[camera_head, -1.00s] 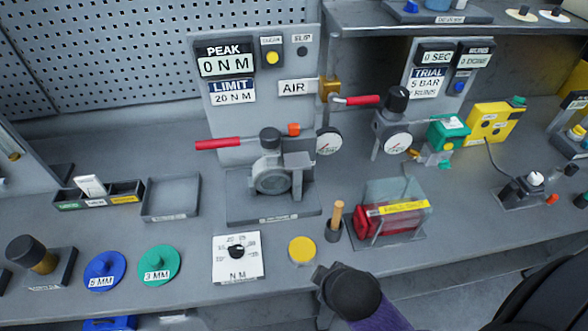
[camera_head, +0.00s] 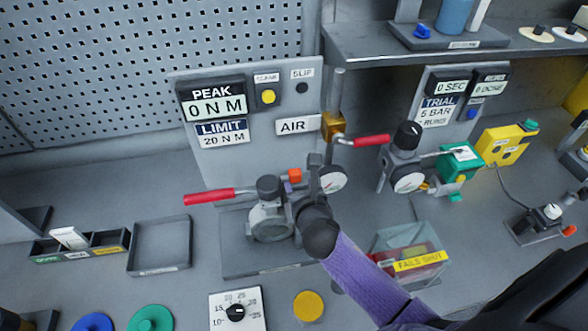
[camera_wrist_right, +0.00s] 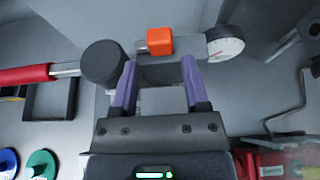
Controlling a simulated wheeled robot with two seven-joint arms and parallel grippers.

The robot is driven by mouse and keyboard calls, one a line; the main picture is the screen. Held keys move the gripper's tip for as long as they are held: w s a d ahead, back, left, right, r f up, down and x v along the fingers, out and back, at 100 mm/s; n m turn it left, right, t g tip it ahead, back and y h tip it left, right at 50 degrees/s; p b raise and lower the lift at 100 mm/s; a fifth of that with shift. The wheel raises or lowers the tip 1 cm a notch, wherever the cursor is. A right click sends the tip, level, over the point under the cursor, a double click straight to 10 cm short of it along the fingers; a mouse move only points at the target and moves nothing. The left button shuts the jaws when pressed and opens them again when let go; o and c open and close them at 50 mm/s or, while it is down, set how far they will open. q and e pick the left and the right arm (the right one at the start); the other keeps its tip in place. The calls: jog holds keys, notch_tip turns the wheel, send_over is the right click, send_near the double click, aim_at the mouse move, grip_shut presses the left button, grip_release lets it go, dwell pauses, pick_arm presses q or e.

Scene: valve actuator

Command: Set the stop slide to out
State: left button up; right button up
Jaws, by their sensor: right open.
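The valve actuator (camera_head: 270,222) stands on a grey base, with a dark round cap and a red-handled lever (camera_head: 208,196) pointing left. A small orange block (camera_head: 295,175), perhaps the stop slide's end, shows at its upper right. It also shows in the right wrist view (camera_wrist_right: 160,41), just beyond my fingertips. My right gripper (camera_head: 302,180) is over the actuator's right side and hides part of it. In the right wrist view my right gripper (camera_wrist_right: 158,64) is open, its purple fingers either side of a grey block. I cannot tell whether they touch it. My left gripper is not in view.
A round gauge (camera_head: 333,179) sits close right of my fingers. A clear cover (camera_head: 425,240) over a red part stands to the right of my arm. An upright panel (camera_head: 225,160) rises behind. An empty tray (camera_head: 160,247) lies to the left.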

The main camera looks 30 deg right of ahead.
aim_at(296, 176)
jog(key=b+x, duration=0.1)
jog(key=x, duration=0.4)
jog(key=shift+w+d+f, duration=0.1)
jog(key=shift+w+f, duration=0.05)
jog(key=shift+f, duration=0.05)
jog(key=shift+w+d+f, duration=0.1)
jog(key=shift+w+f, duration=0.05)
jog(key=shift+w, duration=0.4)
grip_shut()
dwell(0.7)
